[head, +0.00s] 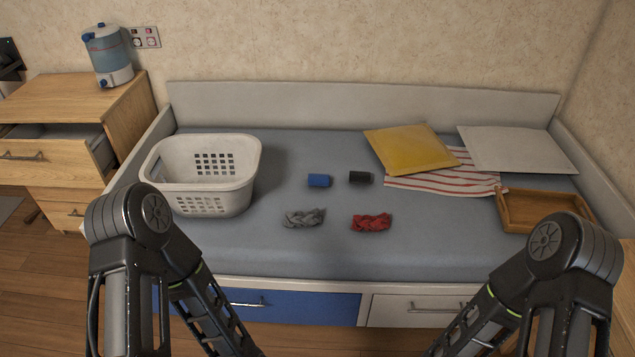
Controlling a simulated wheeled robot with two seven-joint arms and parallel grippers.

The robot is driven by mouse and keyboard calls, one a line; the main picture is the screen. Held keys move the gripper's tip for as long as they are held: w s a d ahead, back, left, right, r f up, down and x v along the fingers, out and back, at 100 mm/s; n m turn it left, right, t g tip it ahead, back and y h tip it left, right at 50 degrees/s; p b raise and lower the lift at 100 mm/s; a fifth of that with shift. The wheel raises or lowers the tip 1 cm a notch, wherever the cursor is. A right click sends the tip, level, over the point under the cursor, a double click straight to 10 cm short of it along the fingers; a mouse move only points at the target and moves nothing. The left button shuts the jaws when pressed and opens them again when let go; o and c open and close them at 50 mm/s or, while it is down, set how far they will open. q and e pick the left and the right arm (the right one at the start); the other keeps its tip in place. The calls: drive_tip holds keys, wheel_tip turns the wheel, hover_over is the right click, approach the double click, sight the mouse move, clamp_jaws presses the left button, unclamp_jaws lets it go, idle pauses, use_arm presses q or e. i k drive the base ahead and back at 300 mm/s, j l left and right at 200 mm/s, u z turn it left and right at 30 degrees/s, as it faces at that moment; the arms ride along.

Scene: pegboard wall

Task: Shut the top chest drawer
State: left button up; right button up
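The wooden chest (125,105) stands at the far left, beside the bed. Its top drawer (60,165) is pulled out, and a strip of its inside shows behind the front panel. The drawer has a metal bar handle (22,156). The chest's left side runs toward the picture's edge. Both of my arms come in from the bottom, with their elbows raised and forearms running down toward the middle. My grippers are below the picture edge, so neither their fingers nor anything in them shows.
A lower drawer (66,213) sits below the open one. A water dispenser (107,55) stands on the chest. The bed (290,255) fills the middle, holding a white basket (200,172), cloths, pillows and a wooden tray (541,210). Wooden floor (40,285) is clear at left.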

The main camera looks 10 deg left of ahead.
sight(82, 155)
drive_tip(key=u, duration=1.75)
drive_tip(key=i+j+z, duration=0.1)
drive_tip(key=z, duration=0.25)
drive_tip(key=i+j+z, duration=0.1)
drive_tip(key=z, duration=0.25)
drive_tip(key=i+j+z, duration=0.15)
drive_tip(key=z, duration=0.2)
drive_tip(key=i+j+z, duration=0.1)
drive_tip(key=j, duration=0.25)
drive_tip(key=i+j+z, duration=0.1)
drive_tip(key=j, duration=0.3)
drive_tip(key=i+j+z, duration=0.1)
drive_tip(key=i+j, duration=0.15)
drive_tip(key=j, duration=0.15)
drive_tip(key=i+j+z, duration=0.1)
drive_tip(key=j, duration=0.3)
drive_tip(key=i+j+z, duration=0.15)
drive_tip(key=j, duration=0.3)
drive_tip(key=i+j+z, duration=0.1)
drive_tip(key=j, duration=0.3)
drive_tip(key=i+j, duration=0.1)
drive_tip(key=j, duration=0.35)
drive_tip(key=i+j, duration=0.1)
drive_tip(key=j, duration=0.4)
drive_tip(key=i+j, duration=0.1)
drive_tip(key=j, duration=0.35)
